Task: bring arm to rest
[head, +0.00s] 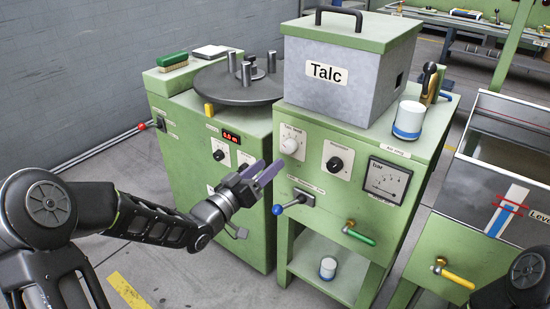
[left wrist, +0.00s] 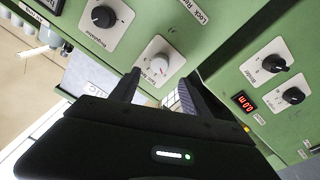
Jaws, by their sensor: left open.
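My left arm comes in from the left in the head view. My left gripper (head: 262,172) is open and empty, in front of the green machine with the Talc box. Its fingers point at the panel, below and left of the white knob (head: 289,146). In the left wrist view the two dark fingers of the left gripper (left wrist: 155,92) stand apart, and the white knob (left wrist: 160,64) shows beyond them. A small gap to the panel seems to remain, but contact cannot be told for sure. Of my right arm only a dark part shows at the lower right; its gripper is out of view.
A blue-tipped lever (head: 278,209) juts out just below the gripper. A green-handled valve (head: 359,235) and a yellow-handled valve (head: 455,273) stick out at right. The Talc box (head: 340,75) stands on top. A grey turntable (head: 235,85) is behind left. The floor at left is open.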

